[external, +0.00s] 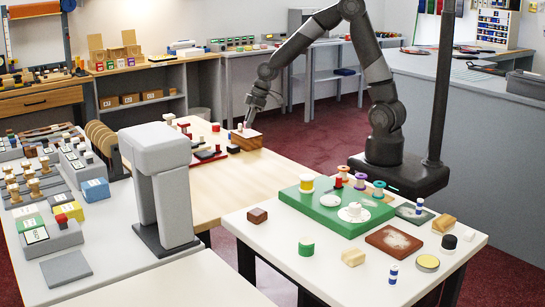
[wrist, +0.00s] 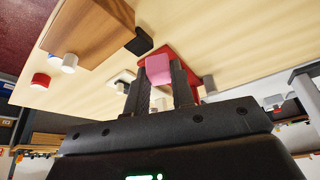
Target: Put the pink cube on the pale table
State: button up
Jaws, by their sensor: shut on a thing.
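The pink cube (wrist: 159,69) sits between the tips of my gripper's two dark fingers (wrist: 160,88) in the wrist view, and my gripper is shut on it. In the external view my gripper (external: 247,120) is over the far part of the pale wood table (external: 255,178), beside a brown wooden block; the cube is too small to make out there. The pale table top (wrist: 235,45) also fills much of the wrist view. I cannot tell how high the cube is above it.
A grey column-shaped stand (external: 165,190) rises at the table's left. The middle of the pale table is clear. A cluttered white table (external: 318,250) stands in front.

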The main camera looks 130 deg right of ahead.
jog(key=shift+s+d, duration=0.15)
jog(key=shift+s, duration=0.15)
send_over(231, 164)
jog(key=s, duration=0.2)
jog(key=f, duration=0.7)
jog(key=shift+w, duration=0.2)
notch_tip(231, 164, down, 4)
jog(key=shift+f, duration=0.1)
jog(key=o, duration=0.9)
jog(key=shift+o, duration=0.2)
